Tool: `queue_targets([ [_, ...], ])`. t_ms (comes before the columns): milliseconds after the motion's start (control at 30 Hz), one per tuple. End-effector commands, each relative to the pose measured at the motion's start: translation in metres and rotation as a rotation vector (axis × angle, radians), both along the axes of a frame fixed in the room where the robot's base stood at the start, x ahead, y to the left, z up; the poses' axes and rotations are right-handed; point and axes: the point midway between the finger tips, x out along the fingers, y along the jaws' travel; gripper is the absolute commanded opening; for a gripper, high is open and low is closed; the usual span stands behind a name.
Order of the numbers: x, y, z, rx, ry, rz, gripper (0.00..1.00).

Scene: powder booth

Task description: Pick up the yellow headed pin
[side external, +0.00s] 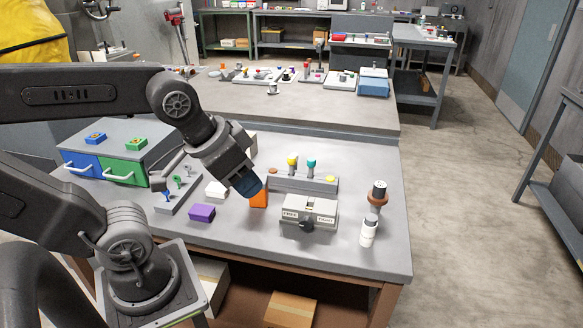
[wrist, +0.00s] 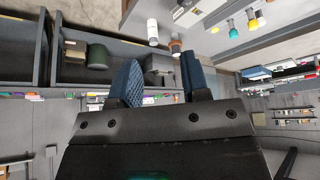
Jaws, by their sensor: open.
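The yellow headed pin (side external: 292,161) stands upright in a grey block (side external: 300,182) on the bench, beside a teal headed pin (side external: 311,164). In the wrist view the yellow head (wrist: 252,23) shows at the upper right, next to the teal head (wrist: 233,33). My gripper (side external: 250,187) is to the left of the grey block in the side view, apart from the pin. In the wrist view its blue fingers (wrist: 160,78) are spread with nothing between them.
An orange block (side external: 260,198) is close by my gripper. A grey box marked FREE and TIGHT (side external: 309,212) stands in front of the pin block. A white bottle (side external: 368,232), a purple block (side external: 202,212) and a drawer unit (side external: 122,150) are also on the bench.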

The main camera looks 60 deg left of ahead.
Motion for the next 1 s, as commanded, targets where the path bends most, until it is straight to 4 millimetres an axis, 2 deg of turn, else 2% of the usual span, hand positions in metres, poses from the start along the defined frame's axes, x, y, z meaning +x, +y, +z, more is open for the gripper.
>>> queue_targets([
  [33,0.000,0.000,0.000,0.000,0.000,0.000,0.43],
  [200,0.000,0.000,0.000,0.000,0.000,0.000,0.57],
  [433,0.001,0.001,0.001,0.006,0.002,-0.006,0.57],
  [533,0.011,0.005,0.005,0.050,0.021,-0.051,0.57],
  [667,0.042,0.021,0.014,0.179,0.083,-0.200,0.57],
  [800,0.089,0.048,0.020,0.350,0.188,-0.435,0.57],
  [1000,0.155,0.096,0.008,0.543,0.369,-0.795,0.57],
])
